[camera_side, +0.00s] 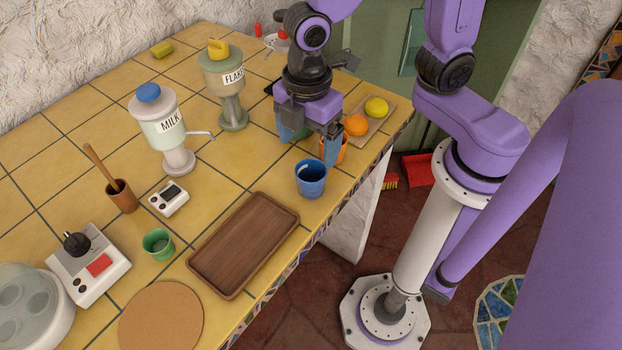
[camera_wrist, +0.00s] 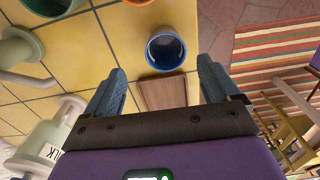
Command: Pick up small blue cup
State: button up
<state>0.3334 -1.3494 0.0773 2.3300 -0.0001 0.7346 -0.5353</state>
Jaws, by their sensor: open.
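The small blue cup (camera_side: 310,181) stands upright on the yellow tiled counter near its right edge, just behind the wooden tray. My gripper (camera_side: 309,140) is open and empty, pointing down above the counter, slightly behind the cup in the side view. In the wrist view the blue cup (camera_wrist: 165,50) shows its open mouth and dark inside. It lies centred between the lines of the two spread fingers, beyond the fingertips (camera_wrist: 161,78). The fingers appear apart from the cup; their exact height over it is hard to judge.
An orange cup (camera_side: 342,150) stands close behind my gripper, partly hidden. A plate with an orange (camera_side: 355,125) and a lemon (camera_side: 376,107) lies beyond. The brown tray (camera_side: 243,245) is in front. The milk dispenser (camera_side: 162,135) and flakes dispenser (camera_side: 224,85) stand left.

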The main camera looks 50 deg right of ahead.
aim_at(311, 176)
notch_tip(311, 176, down, 4)
jog(key=shift+r, duration=0.15)
jog(key=shift+s+f, duration=0.25)
jog(key=shift+f, duration=0.7)
jog(key=shift+s+f, duration=0.2)
jog(key=shift+f, duration=0.7)
jog(key=shift+a+f, duration=0.1)
jog(key=shift+f, duration=0.75)
jog(key=c, duration=1.1)
jog(key=shift+r, duration=0.15)
